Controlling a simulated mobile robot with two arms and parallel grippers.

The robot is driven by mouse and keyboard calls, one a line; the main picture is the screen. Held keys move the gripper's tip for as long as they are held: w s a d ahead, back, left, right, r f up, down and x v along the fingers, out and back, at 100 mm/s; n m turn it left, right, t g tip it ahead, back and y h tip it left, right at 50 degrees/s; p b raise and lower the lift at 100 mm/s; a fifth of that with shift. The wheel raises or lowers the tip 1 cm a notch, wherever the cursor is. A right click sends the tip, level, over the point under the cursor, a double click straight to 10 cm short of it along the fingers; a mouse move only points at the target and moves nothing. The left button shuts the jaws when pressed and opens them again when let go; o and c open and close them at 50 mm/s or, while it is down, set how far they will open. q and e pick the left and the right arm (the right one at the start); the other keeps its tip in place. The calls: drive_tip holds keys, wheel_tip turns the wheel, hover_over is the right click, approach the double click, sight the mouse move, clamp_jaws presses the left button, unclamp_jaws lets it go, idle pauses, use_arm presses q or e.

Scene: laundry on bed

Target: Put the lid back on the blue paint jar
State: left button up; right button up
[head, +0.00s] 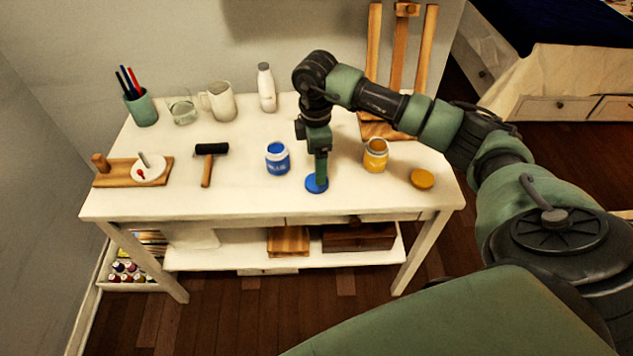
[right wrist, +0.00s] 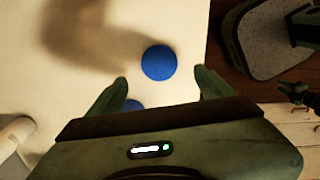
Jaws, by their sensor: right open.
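The blue paint jar (head: 278,159) stands open and upright on the white table, with blue paint showing at its mouth. A round blue lid (head: 317,184) lies flat near the front edge, right of the jar. My right gripper (head: 320,181) points down over this lid. In the right wrist view my right gripper (right wrist: 160,84) is open, with a blue disc (right wrist: 158,62) centred just beyond its fingertips. A second blue patch (right wrist: 132,105) there is partly hidden by the gripper body. I cannot tell whether the fingers touch the lid. My left gripper is not in view.
The yellow paint jar (head: 376,155) and its lid (head: 422,179) are at the right. A roller (head: 209,160) and a wooden board (head: 118,174) lie left. A mug (head: 218,101), a bottle (head: 266,88) and a pen cup (head: 141,107) stand behind.

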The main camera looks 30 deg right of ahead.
drive_tip(key=shift+f, duration=0.65)
drive_tip(key=shift+a+f+p, duration=0.1)
drive_tip(key=shift+f+p, duration=0.35)
drive_tip(key=shift+f, duration=2.15)
drive_tip(key=shift+c, duration=0.3)
drive_tip(key=c, duration=1.3)
drive_tip(key=shift+c, duration=0.2)
drive_tip(key=shift+r, duration=0.1)
wheel_tip(320, 180, up, 20)
drive_tip(key=b, duration=0.1)
